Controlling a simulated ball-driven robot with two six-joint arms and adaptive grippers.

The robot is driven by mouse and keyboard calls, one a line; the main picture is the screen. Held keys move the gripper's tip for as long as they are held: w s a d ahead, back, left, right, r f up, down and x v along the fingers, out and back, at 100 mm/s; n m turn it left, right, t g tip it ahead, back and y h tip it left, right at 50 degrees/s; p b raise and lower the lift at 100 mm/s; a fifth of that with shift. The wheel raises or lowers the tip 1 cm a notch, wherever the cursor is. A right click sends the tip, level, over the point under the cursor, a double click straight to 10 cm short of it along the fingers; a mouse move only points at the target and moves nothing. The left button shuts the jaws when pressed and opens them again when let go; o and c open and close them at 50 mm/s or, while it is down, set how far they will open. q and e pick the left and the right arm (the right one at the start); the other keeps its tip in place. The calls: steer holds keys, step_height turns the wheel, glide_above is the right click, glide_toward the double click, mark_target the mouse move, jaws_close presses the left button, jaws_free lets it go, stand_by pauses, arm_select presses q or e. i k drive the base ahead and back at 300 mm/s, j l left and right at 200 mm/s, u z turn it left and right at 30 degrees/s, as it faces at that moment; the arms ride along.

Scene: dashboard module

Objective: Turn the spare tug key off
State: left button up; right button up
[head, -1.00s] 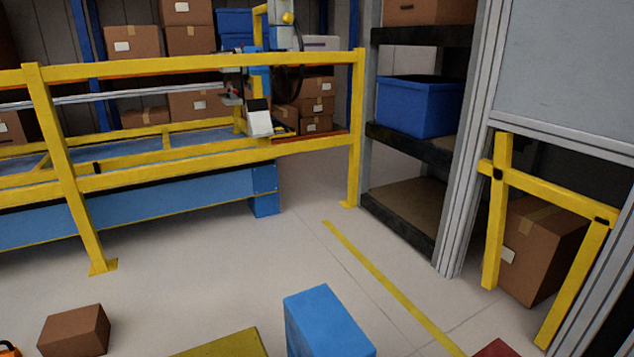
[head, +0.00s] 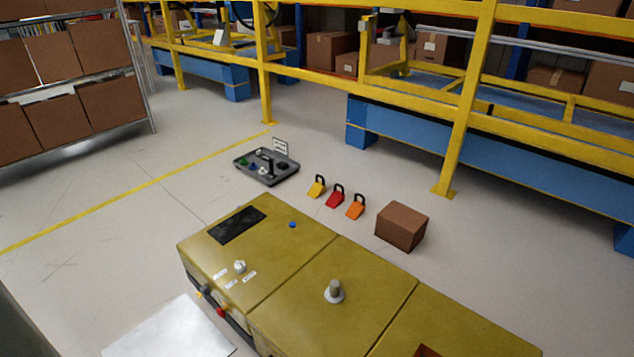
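A long olive-yellow vehicle body (head: 300,262), likely the tug, stands low at the bottom centre of the head view. On its top near the left end is a small pale knob (head: 240,266), which may be the key switch. Small white labels (head: 232,283) lie around it, too small to read. I cannot tell which way the knob is turned. A dark panel (head: 237,225) and a blue button (head: 292,224) are on the same top. Neither gripper is in view.
A grey tray of small items (head: 266,168), several padlock-like pieces, including a red one (head: 335,198), and a brown box (head: 401,226) sit on the floor behind the vehicle. A pale plate (head: 172,332) is at front left. Yellow railing (head: 463,110) runs behind. Floor at left is clear.

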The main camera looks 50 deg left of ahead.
mark_target(205, 291)
steer(key=u, duration=2.4)
steer(key=j+u, duration=0.1)
steer(key=u, duration=0.25)
steer(key=j+u, duration=0.15)
steer(key=u, duration=0.2)
steer(key=j+u, duration=0.1)
steer(key=u, duration=0.25)
steer(key=i+j, duration=0.2)
steer(key=j, duration=0.15)
steer(key=i+j, duration=0.25)
steer(key=j, duration=0.15)
steer(key=i+j+u, duration=0.1)
steer(key=j, duration=0.3)
steer(key=i+z, duration=0.35)
steer(key=i+j+z, duration=0.1)
steer(key=i+z, duration=0.25)
steer(key=i, duration=0.15)
steer(key=i+j+z, duration=0.2)
steer(key=i+z, duration=0.5)
steer(key=z, duration=0.15)
steer(key=i+j+z, duration=0.1)
steer(key=i+z, duration=0.15)
steer(key=z, duration=0.25)
steer(key=i+j+z, duration=0.2)
steer(key=z, duration=0.25)
steer(key=i+j+z, duration=0.25)
steer(key=z, duration=0.25)
steer(key=j, duration=0.1)
